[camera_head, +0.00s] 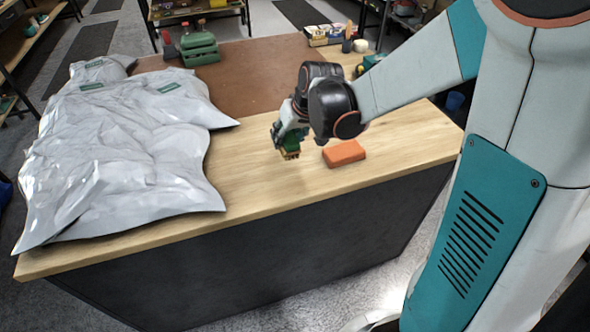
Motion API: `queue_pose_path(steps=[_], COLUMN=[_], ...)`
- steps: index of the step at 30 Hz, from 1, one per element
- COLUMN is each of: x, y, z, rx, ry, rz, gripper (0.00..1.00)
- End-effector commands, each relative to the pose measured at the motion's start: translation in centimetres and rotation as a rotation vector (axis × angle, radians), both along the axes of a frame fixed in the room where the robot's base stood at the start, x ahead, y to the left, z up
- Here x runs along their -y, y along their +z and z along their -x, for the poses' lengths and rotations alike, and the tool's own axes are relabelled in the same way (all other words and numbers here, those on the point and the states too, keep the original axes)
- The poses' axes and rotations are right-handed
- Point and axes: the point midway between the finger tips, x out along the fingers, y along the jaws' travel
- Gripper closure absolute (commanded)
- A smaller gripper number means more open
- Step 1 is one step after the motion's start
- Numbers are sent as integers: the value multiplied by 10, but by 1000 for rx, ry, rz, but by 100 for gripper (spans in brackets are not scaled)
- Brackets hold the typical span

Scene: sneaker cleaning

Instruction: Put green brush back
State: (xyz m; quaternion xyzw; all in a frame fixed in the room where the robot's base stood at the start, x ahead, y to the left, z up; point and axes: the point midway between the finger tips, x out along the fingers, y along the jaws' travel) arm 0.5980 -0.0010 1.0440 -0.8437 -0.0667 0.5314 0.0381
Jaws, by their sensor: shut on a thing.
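My gripper (290,138) is over the wooden worktop, near the middle of the table. It is shut on the green brush (291,146), which hangs below the fingers with its tan bristle end down. The brush is small in view, and I cannot tell whether its lower end touches the worktop. My wrist partly hides the fingers and the upper part of the brush.
An orange block (344,153) lies just right of the brush. Large silvery plastic bags (130,150) cover the table's left side. A green toolbox (199,48) stands at the back on a brown mat (255,75). A box of small items (325,34) is at the back right.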

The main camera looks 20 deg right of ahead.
Motion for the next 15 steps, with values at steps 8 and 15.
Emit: queue_pose_path(steps=[8,15], x=[-2,-1], y=[80,91], z=[1,5], rx=[-46,-55], ry=[-47,-67], rz=[108,140], gripper=[90,90])
